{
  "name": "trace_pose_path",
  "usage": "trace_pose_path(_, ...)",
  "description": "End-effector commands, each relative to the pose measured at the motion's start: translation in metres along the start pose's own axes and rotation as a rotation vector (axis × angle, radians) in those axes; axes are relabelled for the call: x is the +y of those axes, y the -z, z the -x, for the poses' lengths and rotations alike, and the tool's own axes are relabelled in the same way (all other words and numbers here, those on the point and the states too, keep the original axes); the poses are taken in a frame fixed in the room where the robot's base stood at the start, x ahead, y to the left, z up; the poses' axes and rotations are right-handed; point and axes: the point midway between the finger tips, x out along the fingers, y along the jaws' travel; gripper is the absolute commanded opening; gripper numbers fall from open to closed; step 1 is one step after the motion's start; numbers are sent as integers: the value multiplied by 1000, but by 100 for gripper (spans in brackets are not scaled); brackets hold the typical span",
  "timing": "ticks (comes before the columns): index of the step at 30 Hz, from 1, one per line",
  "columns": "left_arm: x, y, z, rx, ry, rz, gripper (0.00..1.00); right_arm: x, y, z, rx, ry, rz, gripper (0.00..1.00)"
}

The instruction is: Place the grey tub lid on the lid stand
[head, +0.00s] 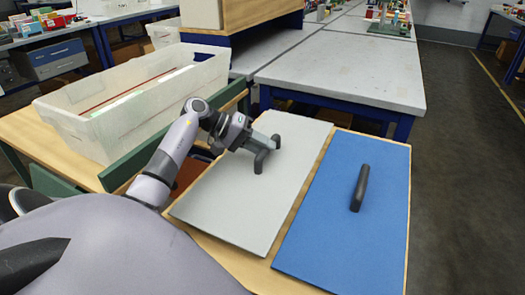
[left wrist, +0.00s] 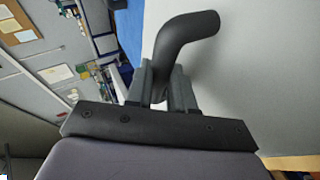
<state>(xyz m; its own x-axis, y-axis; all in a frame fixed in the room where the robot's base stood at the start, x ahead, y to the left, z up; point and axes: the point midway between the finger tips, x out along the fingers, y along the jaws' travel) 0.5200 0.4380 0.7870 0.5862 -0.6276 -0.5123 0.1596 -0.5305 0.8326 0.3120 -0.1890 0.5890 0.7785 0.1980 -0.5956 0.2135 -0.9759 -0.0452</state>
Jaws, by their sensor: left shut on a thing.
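The grey tub lid (head: 225,205) is a flat light-grey panel with a dark bar handle (head: 261,160). My left gripper (head: 263,144) is shut on the handle, near its far end. In the left wrist view the fingers (left wrist: 165,85) close around one end of the curved black handle (left wrist: 190,32), with the pale lid (left wrist: 245,85) behind. The lid lies flat over the left part of a wooden stand (head: 303,205); I cannot tell whether it touches the wood or hovers just above. My right gripper is not in view.
A blue lid (head: 340,220) with a dark handle (head: 360,187) lies on the right side of the wood. An open translucent tub (head: 100,125) stands on a table at the left. A grey-topped workbench (head: 350,75) is behind. Clear floor (head: 460,180) lies to the right.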

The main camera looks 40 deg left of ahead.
Motion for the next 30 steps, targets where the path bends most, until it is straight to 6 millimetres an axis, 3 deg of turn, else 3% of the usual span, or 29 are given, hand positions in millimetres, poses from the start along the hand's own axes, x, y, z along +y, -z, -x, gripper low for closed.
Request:
trace_pose_path(4, -12, -3, -8, 1, -2, 0, 0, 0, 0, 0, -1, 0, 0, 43)
trace_pose_path(18, -16, -4, -10, 2, 0, -4, 0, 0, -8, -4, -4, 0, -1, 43)
trace_pose_path(19, -16, -4, -9, 1, 1, -2, 32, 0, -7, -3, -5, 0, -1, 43)
trace_pose_path(21, -15, -4, -9, 1, 1, -2, 48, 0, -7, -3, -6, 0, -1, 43)
trace_pose_path(30, -14, -4, -9, 0, 0, -1, 48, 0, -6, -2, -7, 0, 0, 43)
